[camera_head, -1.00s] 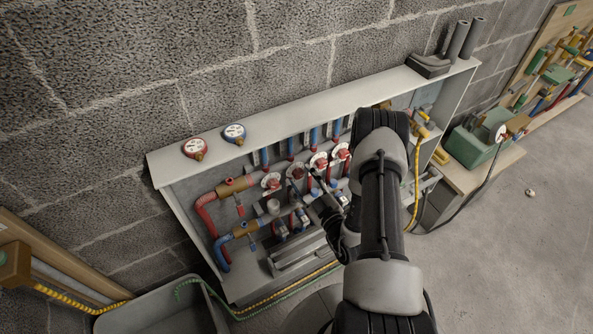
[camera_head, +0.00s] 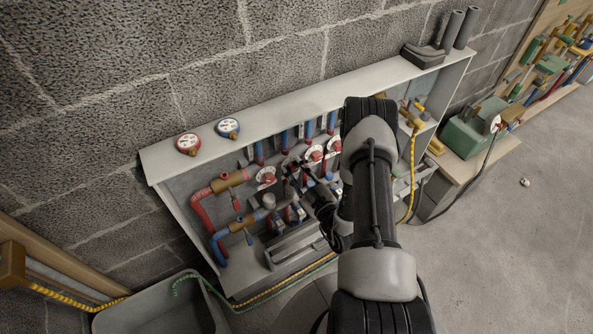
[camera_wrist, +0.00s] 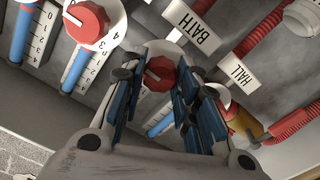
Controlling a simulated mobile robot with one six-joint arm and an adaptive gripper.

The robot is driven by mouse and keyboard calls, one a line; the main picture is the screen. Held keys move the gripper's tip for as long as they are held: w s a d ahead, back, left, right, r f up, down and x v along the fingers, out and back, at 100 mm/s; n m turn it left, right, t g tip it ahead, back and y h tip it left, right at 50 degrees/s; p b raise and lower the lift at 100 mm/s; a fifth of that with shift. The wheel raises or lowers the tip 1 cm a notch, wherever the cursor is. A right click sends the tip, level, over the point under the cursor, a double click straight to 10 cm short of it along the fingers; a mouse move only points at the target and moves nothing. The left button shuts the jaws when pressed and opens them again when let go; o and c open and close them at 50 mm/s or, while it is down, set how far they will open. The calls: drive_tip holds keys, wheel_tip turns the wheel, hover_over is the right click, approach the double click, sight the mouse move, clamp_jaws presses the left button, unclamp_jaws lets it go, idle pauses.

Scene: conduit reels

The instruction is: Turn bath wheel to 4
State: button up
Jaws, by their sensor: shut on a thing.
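A red wheel (camera_wrist: 159,74) on a white round dial sits between my gripper's blue-padded fingers in the wrist view. My gripper (camera_wrist: 156,82) is shut on it, with a finger on each side. The white BATH label (camera_wrist: 190,26) is just beside this wheel, upside down in the picture. The dial's numbers are mostly hidden by the fingers, so I cannot read the setting. In the head view my gripper (camera_head: 298,176) is at the row of red wheels inside the cabinet, and its fingers largely cover the held wheel.
Another red wheel (camera_wrist: 86,20) with a blue scale is at upper left in the wrist view. The HALL label (camera_wrist: 237,72) and red ribbed pipes are on the right. Two gauges (camera_head: 188,143) stand on the cabinet top (camera_head: 270,112). A grey bin (camera_head: 160,308) is at lower left.

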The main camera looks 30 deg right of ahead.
drive_tip(key=shift+c, duration=0.8)
